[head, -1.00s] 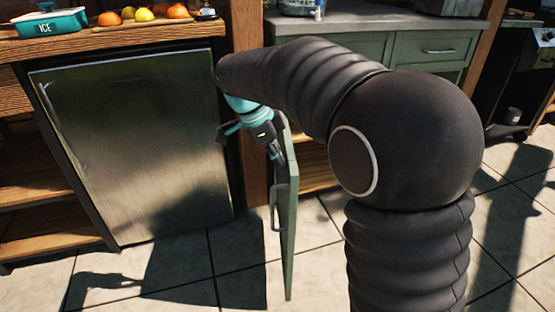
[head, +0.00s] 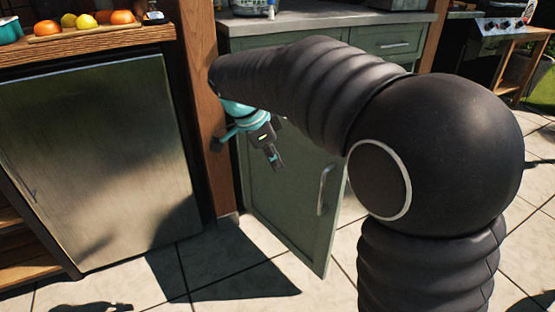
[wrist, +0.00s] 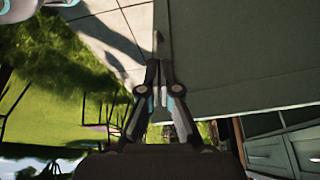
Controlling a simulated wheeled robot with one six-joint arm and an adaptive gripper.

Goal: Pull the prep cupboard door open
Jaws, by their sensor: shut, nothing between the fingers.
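The prep cupboard door (head: 285,205) is a green panel hinged at its left side by the wooden post. It stands partly open, its lower right corner jutting out over the tiles. Its pale bar handle (head: 323,190) is upright near the right edge. My gripper (head: 278,164) is shut and empty in front of the door's upper part, left of the handle and apart from it. In the wrist view, my gripper (wrist: 158,68) has its fingers together beside a broad green panel (wrist: 235,60), seemingly the door. I cannot tell whether they touch. My arm hides the door's upper right and the cupboard opening.
A steel-fronted fridge (head: 100,160) stands left of the wooden post (head: 205,110). A grey counter (head: 300,20) with a green drawer (head: 390,42) is behind my arm. A grill (head: 490,35) stands at the far right. The tiled floor (head: 220,275) before the door is clear.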

